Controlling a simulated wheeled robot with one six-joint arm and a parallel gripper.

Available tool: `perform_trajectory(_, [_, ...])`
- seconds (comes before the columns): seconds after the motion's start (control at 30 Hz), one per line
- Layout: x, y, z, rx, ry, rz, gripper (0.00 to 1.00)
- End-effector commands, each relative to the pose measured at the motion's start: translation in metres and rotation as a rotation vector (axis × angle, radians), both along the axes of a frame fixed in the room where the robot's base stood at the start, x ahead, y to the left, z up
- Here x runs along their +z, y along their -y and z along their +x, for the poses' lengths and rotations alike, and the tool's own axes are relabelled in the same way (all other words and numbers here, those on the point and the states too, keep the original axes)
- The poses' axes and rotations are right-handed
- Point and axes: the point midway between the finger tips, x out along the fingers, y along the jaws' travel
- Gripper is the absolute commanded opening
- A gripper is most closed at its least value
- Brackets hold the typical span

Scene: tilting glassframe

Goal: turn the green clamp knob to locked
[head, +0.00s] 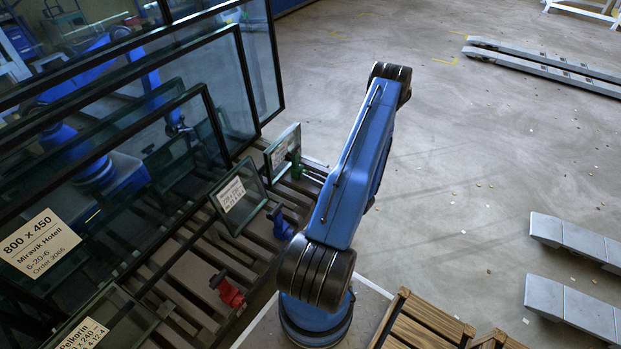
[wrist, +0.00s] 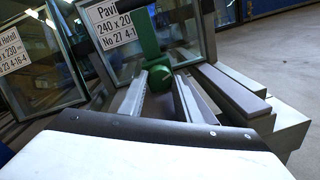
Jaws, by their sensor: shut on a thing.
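The green clamp knob (wrist: 159,77) is in the middle of the wrist view, at the foot of an upright green clamp post (wrist: 147,38) in front of a small glass pane (wrist: 190,40). My gripper (wrist: 164,84) reaches forward from the bottom of the wrist view, and its jaws are shut on the green knob, one finger on each side. In the head view the green clamp (head: 296,166) shows at the far end of the rack, partly hidden. My gripper is hidden there behind my blue arm. I cannot read a locked mark or the knob's angle.
A blue clamp (head: 280,222) and a red clamp (head: 229,292) stand nearer on the slatted rack (head: 185,272). Large framed glass panes (head: 247,80) lean at the left. A wooden pallet (head: 425,325) lies at the bottom. The floor at the right is mostly open.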

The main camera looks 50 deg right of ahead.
Motion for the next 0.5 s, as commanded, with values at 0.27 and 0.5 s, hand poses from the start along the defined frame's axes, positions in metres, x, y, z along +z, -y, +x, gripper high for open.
perform_trajectory(0.27, [-0.0002,0.0006,-0.0002,-0.002,-0.001,0.011,0.08])
perform_trajectory(0.5, [-0.0001,0.0005,-0.0002,-0.001,-0.001,0.011,0.49])
